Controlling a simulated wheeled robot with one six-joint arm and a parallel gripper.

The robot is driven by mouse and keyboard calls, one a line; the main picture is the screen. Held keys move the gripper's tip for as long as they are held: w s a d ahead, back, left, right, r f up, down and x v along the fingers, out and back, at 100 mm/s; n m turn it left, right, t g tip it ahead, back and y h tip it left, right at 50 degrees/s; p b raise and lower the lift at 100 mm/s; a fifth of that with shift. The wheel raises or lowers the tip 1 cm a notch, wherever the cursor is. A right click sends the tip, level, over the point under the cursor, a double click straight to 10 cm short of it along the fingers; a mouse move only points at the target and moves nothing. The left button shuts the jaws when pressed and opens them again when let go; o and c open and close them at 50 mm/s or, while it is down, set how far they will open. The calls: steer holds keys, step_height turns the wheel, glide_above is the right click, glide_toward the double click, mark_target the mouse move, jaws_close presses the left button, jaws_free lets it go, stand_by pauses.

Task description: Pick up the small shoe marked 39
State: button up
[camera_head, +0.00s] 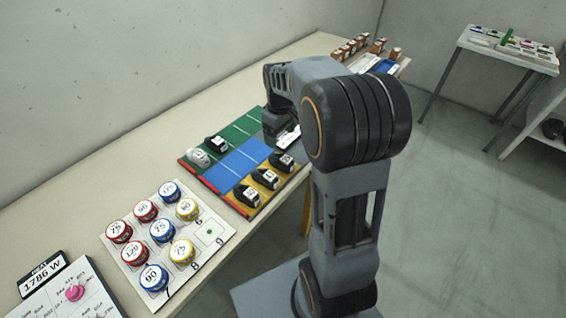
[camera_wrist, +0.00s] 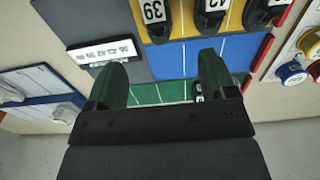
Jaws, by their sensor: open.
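The small shoe marked 39 (camera_wrist: 155,20) is black with a white number label and sits on the yellow strip at the top of the wrist view. In the head view it appears to be the rightmost shoe (camera_head: 284,162) of the row. Two similar black shoes (camera_wrist: 210,18) (camera_wrist: 258,12) stand beside it, their numbers hard to read. My gripper (camera_wrist: 163,70) is open and empty, its fingers over the blue and green strips, apart from the 39 shoe. In the head view my arm hides the fingertips.
The blue strip (camera_head: 240,165) is bare. A white shoe (camera_head: 198,157) and a black shoe (camera_head: 217,144) stand on the green strip. A grey board with a white label (camera_wrist: 103,52) adjoins the strips. A panel of coloured discs (camera_head: 212,232) lies to the left.

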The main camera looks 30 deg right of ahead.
mark_target(282, 156)
steer(key=f, duration=1.3)
steer(key=shift+d, duration=0.35)
steer(key=c, duration=1)
